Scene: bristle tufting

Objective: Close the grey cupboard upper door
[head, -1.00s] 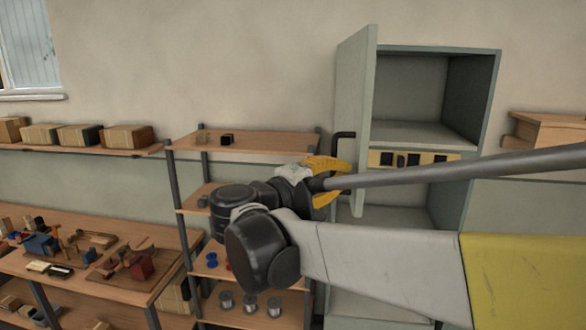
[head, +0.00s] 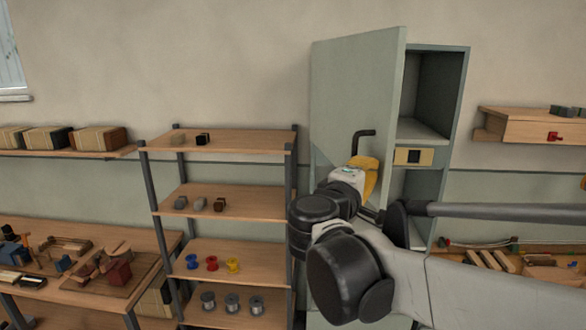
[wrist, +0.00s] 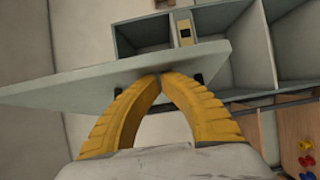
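The grey cupboard (head: 457,110) stands against the wall right of centre in the head view. Its upper door (head: 355,85) is hinged on the left and stands partly open, covering part of the opening. A black bar handle (head: 362,134) is on the door's outer face. My gripper (head: 368,178) is at the handle's lower part, and its yellow fingers show partly there. In the wrist view the fingertips (wrist: 160,77) meet against the door (wrist: 60,88), between the handle's two dark ends. I cannot tell whether they touch the bar.
An open shelf rack (head: 225,142) with small blocks and spools stands left of the cupboard. A workbench (head: 140,240) is at the left. A wall shelf with a drawer (head: 530,131) is at the right. My arm crosses in front of the cupboard's lower part.

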